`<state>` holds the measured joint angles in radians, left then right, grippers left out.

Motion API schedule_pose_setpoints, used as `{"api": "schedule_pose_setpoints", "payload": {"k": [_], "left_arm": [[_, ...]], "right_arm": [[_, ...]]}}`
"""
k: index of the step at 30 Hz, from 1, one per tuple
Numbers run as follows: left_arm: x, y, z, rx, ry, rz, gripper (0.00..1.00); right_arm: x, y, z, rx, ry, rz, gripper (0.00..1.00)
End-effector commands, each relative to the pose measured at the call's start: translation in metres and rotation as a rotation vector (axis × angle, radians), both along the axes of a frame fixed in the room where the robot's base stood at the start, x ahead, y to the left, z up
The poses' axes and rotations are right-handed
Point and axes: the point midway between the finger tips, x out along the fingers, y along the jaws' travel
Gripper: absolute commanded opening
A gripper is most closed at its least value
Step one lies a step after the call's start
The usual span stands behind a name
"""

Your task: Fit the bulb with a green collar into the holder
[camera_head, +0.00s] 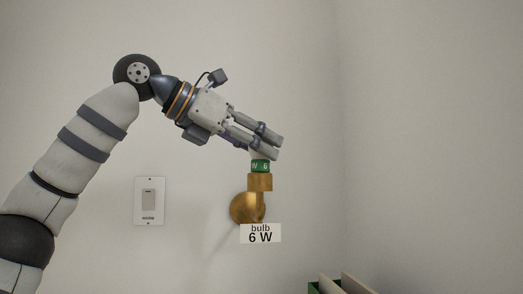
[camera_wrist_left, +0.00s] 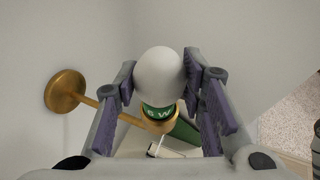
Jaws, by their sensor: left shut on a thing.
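The collar sits right at the top of the holder's cup; how deep the base is inside is hidden. My right gripper is in neither view.
A wall switch (camera_head: 149,200) is to the left. Green and pale upright panels (camera_head: 345,284) stand at the bottom right. The wall around is bare.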

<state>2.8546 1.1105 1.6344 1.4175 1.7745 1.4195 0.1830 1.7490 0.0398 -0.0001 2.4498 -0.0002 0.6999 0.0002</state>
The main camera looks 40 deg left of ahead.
Motion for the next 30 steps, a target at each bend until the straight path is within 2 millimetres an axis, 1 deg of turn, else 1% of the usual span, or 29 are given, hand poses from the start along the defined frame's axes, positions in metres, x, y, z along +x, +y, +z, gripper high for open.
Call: {"api": "schedule_pose_setpoints", "payload": {"k": [4, 5, 6, 7, 15, 17, 20, 24, 27, 30], "left_arm": [[-0.001, 0.001, 0.002, 0.0, -0.003, 0.003, 0.11], [-0.001, 0.001, 0.002, 0.0, -0.003, 0.003, 0.41], [-0.001, 0.001, 0.002, 0.0, -0.003, 0.003, 0.5], [-0.001, 0.0, 0.002, 0.0, -0.003, 0.003, 0.56], [-0.001, 0.0, 0.003, 0.0, -0.003, 0.003, 0.56], [-0.005, 0.001, 0.005, 0.0, -0.005, 0.003, 0.56], [-0.021, 0.006, 0.014, -0.001, -0.011, 0.003, 0.56], [-0.059, 0.016, 0.031, -0.001, -0.017, 0.003, 0.56], [-0.083, 0.023, 0.042, -0.002, -0.019, 0.003, 0.56], [-0.1, 0.028, 0.049, -0.001, -0.017, 0.003, 0.56]], "right_arm": [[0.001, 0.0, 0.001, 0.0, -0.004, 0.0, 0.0], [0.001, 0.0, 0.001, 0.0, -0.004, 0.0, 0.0], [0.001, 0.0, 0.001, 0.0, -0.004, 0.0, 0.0], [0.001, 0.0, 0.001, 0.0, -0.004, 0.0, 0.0], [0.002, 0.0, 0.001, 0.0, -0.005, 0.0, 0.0], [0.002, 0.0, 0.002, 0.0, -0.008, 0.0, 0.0], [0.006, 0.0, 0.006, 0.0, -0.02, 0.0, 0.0], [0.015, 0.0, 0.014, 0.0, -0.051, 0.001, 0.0], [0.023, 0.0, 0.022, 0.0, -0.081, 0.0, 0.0], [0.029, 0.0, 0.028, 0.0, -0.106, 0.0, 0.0]]}}
